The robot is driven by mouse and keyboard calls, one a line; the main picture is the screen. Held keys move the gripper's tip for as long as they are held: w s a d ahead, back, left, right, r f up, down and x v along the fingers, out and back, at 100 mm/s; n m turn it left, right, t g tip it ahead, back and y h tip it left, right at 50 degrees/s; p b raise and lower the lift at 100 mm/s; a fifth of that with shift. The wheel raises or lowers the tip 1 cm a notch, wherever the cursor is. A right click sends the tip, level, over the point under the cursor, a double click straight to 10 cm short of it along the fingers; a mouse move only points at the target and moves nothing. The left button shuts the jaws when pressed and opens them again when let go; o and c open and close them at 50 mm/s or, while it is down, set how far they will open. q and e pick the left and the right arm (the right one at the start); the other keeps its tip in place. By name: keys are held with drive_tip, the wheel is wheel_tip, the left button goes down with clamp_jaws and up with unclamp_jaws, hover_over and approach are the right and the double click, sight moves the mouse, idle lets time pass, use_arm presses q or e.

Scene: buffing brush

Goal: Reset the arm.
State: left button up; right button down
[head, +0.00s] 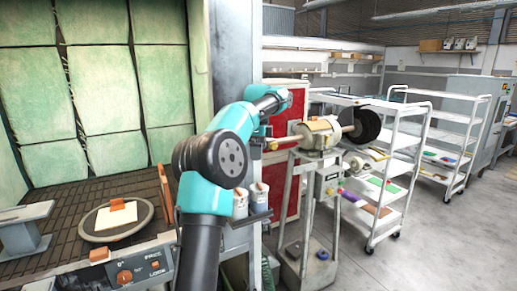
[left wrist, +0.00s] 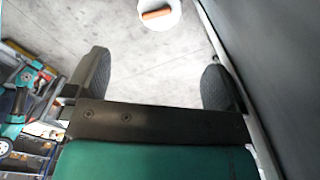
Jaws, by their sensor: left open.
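My left arm (head: 215,160) rises from the bottom middle of the head view, with its wrist bent over beside the buffing machine. My left gripper (left wrist: 155,78) shows clearly in the left wrist view, its two dark fingers wide apart with only grey floor between them. In the head view its fingers are hard to make out. The buffing machine (head: 318,136) stands on a grey pedestal, with a large dark round brush (head: 366,125) on its right end. My right gripper is in neither view.
A white round container with an orange bar (left wrist: 157,14) lies beyond the fingers. A round turntable (head: 88,228) holds a pale block in the green-walled booth. White shelf carts (head: 385,165) stand right of the machine. The floor (head: 440,250) at the lower right is clear.

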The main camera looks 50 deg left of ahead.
use_arm(q)
drive_tip(key=shift+r, duration=0.25)
idle(0.3)
